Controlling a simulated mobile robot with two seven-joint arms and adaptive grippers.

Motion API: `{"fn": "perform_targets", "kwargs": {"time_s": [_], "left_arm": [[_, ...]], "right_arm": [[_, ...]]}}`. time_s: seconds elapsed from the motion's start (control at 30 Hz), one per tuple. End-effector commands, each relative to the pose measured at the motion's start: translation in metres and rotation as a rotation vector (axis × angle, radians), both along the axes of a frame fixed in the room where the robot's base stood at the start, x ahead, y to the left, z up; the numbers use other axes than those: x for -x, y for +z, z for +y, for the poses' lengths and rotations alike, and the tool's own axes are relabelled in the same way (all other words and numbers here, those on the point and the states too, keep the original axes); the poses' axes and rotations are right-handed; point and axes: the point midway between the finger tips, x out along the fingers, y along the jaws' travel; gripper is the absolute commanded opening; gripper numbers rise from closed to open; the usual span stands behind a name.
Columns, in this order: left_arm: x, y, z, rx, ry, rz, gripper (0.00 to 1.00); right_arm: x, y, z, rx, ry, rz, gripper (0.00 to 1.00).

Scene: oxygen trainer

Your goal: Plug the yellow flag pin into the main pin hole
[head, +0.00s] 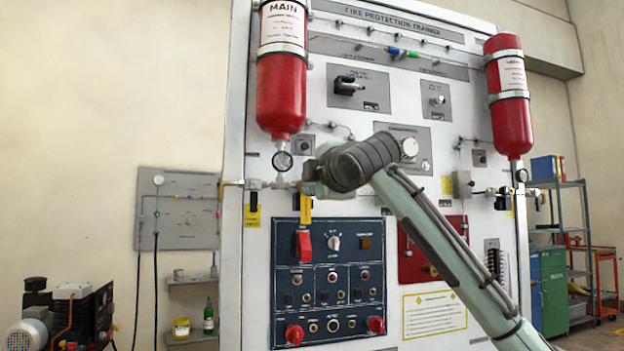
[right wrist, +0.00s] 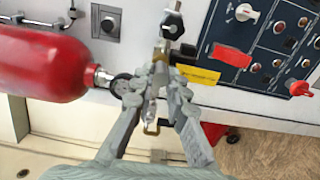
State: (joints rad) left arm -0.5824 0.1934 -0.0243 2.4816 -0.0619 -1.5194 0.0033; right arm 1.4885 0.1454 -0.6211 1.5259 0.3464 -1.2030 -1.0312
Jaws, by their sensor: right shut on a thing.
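My right gripper (head: 301,187) is at the valve line below the red MAIN bottle (head: 281,85), just right of its gauge. It is shut, and the yellow flag pin's flag (head: 306,208) hangs directly below its fingers. In the right wrist view the fingers (right wrist: 160,78) close around a slim metal part, with the yellow flag (right wrist: 197,75) sticking out to their right. The fingers hide the pin's shaft. The main pin hole cannot be made out; the valve fittings (head: 254,184) lie left of the gripper. My left gripper is out of view.
A blue switch panel (head: 350,335) with a red switch cover (head: 304,247) lies below the gripper. The bottle's round gauge (head: 282,161) is close by. Another yellow tag (head: 252,217) hangs left. A second red bottle (head: 510,95) is at the right.

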Motion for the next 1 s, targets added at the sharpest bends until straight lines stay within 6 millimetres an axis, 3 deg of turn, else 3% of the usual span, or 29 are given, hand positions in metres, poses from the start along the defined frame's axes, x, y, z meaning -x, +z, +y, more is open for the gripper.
{"fn": "perform_targets", "kwargs": {"time_s": [0.6, 0.63, 0.8, 1.0], "left_arm": [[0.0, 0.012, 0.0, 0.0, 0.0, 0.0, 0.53], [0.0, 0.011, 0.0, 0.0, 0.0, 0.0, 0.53], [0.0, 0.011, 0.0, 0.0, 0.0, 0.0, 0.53], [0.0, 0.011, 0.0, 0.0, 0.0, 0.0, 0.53]], "right_arm": [[-0.012, 0.002, 0.004, -0.001, 0.0, -0.003, 0.0], [-0.011, 0.001, 0.004, -0.001, 0.001, -0.003, 0.17], [-0.011, 0.001, 0.004, -0.001, 0.0, -0.003, 0.38], [-0.011, 0.001, 0.004, -0.001, 0.0, -0.002, 0.38]]}}
